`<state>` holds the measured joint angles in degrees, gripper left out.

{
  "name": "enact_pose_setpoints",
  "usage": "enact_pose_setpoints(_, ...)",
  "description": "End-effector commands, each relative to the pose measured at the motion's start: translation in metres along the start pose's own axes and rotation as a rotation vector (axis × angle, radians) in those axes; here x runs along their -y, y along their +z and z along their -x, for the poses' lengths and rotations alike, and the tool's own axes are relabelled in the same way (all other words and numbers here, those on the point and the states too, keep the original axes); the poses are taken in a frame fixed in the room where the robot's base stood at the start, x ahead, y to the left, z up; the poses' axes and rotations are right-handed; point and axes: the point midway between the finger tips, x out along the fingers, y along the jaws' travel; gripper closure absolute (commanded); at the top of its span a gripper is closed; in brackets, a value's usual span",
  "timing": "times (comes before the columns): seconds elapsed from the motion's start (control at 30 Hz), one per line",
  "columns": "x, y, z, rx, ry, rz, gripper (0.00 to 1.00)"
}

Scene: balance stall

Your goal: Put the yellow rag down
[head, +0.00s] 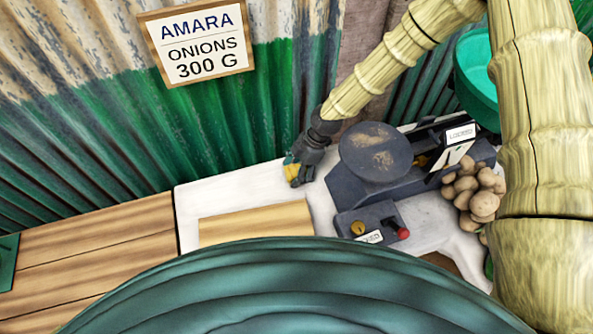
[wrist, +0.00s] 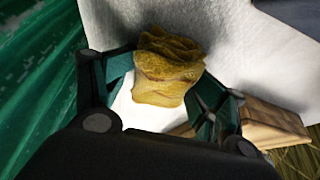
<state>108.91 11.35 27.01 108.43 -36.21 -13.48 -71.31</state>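The yellow rag (wrist: 168,72) is a crumpled mustard-coloured bundle between the two fingers of my gripper (wrist: 168,75) in the wrist view. The fingers stand wide apart, with their tips against the left and right sides of the rag. In the head view my gripper (head: 297,165) is low over the white counter top (head: 240,190), left of the scale, and the rag (head: 292,171) shows partly beneath it. The fingers hide some of the rag there. I cannot tell whether its underside touches the counter.
A dark scale with a round pan (head: 376,151) stands close right of my gripper. A small box with a red knob (head: 403,233) is in front of it. Potatoes (head: 477,192) lie farther right. A wooden board (head: 256,222) lies in front. A corrugated wall (head: 230,110) rises behind.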

Motion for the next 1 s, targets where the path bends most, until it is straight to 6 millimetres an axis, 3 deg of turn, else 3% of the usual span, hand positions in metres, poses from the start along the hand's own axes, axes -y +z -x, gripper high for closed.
enact_pose_setpoints(0.7, -0.002, -0.003, 0.097, -0.001, 0.005, 0.000, 0.35)
enact_pose_setpoints(1.0, -0.001, -0.004, 0.125, -0.001, 0.003, 0.001, 0.35)
